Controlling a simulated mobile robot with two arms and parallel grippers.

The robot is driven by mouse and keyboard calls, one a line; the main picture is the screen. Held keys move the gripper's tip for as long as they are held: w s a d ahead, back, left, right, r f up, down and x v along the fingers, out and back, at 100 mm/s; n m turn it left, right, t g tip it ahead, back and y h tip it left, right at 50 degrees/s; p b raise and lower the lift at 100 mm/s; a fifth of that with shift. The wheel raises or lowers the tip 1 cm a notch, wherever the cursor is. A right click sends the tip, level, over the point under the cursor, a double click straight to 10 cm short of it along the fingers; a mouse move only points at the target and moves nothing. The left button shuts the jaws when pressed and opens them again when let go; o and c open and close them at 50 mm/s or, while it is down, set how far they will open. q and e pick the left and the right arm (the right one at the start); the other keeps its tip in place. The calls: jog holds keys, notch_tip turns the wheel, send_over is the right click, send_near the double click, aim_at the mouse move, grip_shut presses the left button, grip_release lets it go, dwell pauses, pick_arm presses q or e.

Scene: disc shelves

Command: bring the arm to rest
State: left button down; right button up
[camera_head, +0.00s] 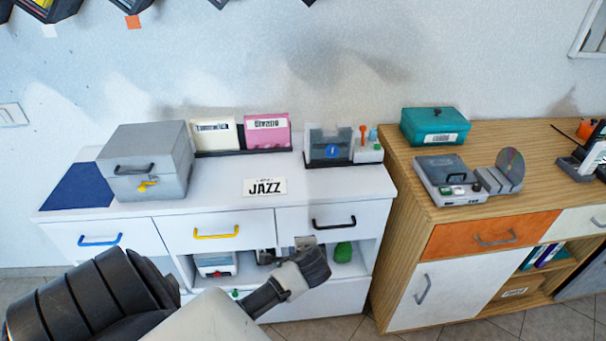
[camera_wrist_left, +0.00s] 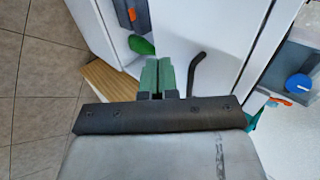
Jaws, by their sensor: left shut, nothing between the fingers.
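My left arm comes in from the lower left in the head view and ends in a dark gripper (camera_head: 314,264) in front of the white cabinet (camera_head: 225,196), near its open lower shelf. In the left wrist view its two green fingertips (camera_wrist_left: 158,74) are together with nothing between them. The gripper appears apart from the cabinet and drawer handles. My right gripper shows in neither view.
A grey box (camera_head: 150,170), a JAZZ sign (camera_head: 265,187) and disc holders stand on the white cabinet. A wooden cabinet (camera_head: 400,175) with a disc player (camera_head: 450,180) stands to the right. A green object (camera_head: 343,252) lies in the lower shelf. Tiled floor is clear in front.

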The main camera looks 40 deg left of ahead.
pick_arm(q)
jog(key=shift+v, duration=1.15)
jog(key=s+d+f+g+h, duration=0.1)
jog(key=s+d+f, duration=0.1)
jog(key=s+f, duration=0.35)
jog(key=s+d+f+n+g+h, duration=0.1)
jog(key=s+d+f+h, duration=0.1)
jog(key=f, duration=0.7)
jog(key=s+d+f+g+h, duration=0.1)
jog(key=s+f, duration=0.3)
jog(key=f, duration=0.4)
jog(key=s+d+f+n+h, duration=0.1)
jog(key=s+f, duration=0.3)
jog(key=s, duration=0.4)
jog(key=s+d+f+n+g+h, duration=0.1)
jog(key=s+d+f, duration=0.3)
jog(key=s, duration=0.4)
jog(key=s+d+f+n+g+h, duration=0.1)
jog(key=s+d+f+n, duration=0.1)
jog(key=s+f, duration=0.3)
jog(key=s+d, duration=0.1)
jog(key=s, duration=0.3)
jog(key=shift+f+n, duration=0.2)
jog(key=shift+n, duration=0.2)
